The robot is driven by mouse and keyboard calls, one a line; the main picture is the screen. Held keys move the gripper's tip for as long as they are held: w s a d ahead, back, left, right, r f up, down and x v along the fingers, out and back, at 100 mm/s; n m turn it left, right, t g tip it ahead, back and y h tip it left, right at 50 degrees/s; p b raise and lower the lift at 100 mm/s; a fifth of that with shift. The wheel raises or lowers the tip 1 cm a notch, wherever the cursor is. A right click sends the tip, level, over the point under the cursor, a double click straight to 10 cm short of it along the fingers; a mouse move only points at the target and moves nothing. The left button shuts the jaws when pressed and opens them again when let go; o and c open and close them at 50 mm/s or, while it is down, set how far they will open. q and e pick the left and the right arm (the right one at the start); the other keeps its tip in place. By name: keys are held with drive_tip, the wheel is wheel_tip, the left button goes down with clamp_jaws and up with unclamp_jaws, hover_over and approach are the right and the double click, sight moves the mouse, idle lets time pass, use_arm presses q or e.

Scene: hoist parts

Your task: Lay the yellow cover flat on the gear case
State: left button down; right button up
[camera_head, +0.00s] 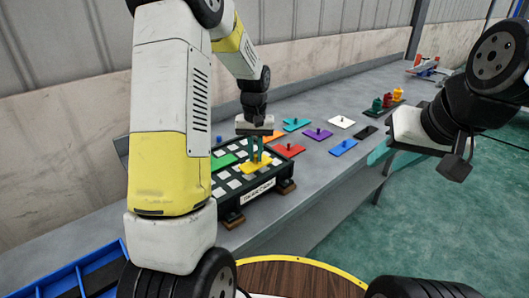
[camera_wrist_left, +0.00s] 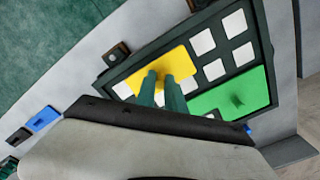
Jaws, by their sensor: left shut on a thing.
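The gear case (camera_head: 262,187) is a dark box with pale square openings and a label on its front, standing on the grey bench. It also shows in the left wrist view (camera_wrist_left: 262,35). The yellow cover (camera_head: 262,167) is over the front right part of the case top. My left gripper (camera_head: 257,154) is shut on the cover's knob from above, its green fingers pointing down. In the left wrist view the cover (camera_wrist_left: 178,57) overlaps several openings; I cannot tell whether it touches the case. My right gripper (camera_head: 400,135) is far right, its fingers unclear.
A green cover (camera_head: 223,161) lies on the case, left of the yellow one. Orange, red, purple, teal, white and blue covers (camera_head: 343,148) lie on the bench behind and right. A dark tray with coloured pegs (camera_head: 387,102) stands farther back. A blue bin (camera_head: 75,279) is at lower left.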

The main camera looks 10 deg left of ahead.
sight(256, 155)
use_arm(q)
drive_tip(key=shift+f, duration=1.45)
drive_tip(key=shift+f, duration=0.1)
drive_tip(key=c, duration=1.4)
unclamp_jaws()
drive_tip(key=shift+c, duration=0.2)
